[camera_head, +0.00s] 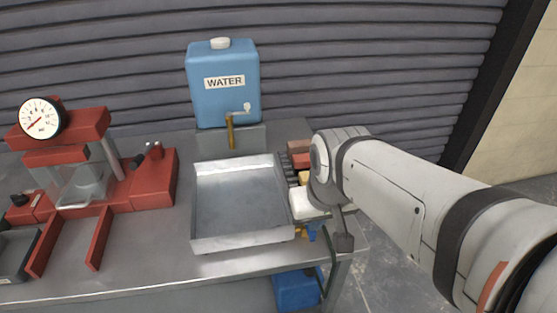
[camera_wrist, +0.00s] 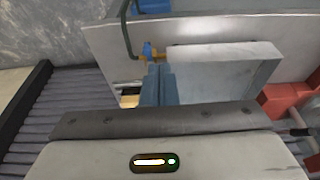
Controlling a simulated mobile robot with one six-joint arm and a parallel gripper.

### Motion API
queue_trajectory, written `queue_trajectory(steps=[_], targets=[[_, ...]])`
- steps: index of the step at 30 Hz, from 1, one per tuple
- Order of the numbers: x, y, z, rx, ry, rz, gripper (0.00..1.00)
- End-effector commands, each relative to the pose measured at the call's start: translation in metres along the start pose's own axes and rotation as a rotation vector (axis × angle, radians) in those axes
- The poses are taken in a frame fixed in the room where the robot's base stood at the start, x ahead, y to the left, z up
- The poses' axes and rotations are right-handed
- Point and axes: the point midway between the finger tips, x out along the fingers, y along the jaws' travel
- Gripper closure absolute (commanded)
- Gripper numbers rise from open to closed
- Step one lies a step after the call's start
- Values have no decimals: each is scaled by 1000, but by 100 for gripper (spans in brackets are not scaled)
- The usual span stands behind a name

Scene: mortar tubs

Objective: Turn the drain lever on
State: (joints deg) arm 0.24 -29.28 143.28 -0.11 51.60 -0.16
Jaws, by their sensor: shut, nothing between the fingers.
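The drain lever (camera_head: 312,231) is a small blue handle on a brass valve at the front right corner of the metal tray (camera_head: 217,243). In the wrist view the blue lever (camera_wrist: 148,50) shows just beyond my fingertips, with brass at its base. My gripper (camera_wrist: 158,68) is shut and empty, its two blue-grey fingers together. The fingertips look close to the lever, but I cannot tell whether they touch it. In the head view my wrist hangs over the right side of the bench, and the fingers are not clearly visible there.
A blue water tank (camera_head: 196,80) with a tap stands behind the tray. A red press (camera_head: 152,184) with a gauge is at left. A dark hose (camera_head: 332,262) runs down by a blue bucket (camera_head: 297,289). Small coloured blocks lie right of the tray.

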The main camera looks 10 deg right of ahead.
Motion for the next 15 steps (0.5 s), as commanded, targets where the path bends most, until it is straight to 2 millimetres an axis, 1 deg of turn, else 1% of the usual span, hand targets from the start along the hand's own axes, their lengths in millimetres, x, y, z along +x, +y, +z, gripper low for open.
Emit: queue_trajectory(steps=[5,8,11,15], targets=[[0,0,-1,-2,-3,0,100],[1,0,-6,-21,-27,3,100],[4,2,-20,-60,-86,11,100],[14,1,-48,-167,-217,22,100]])
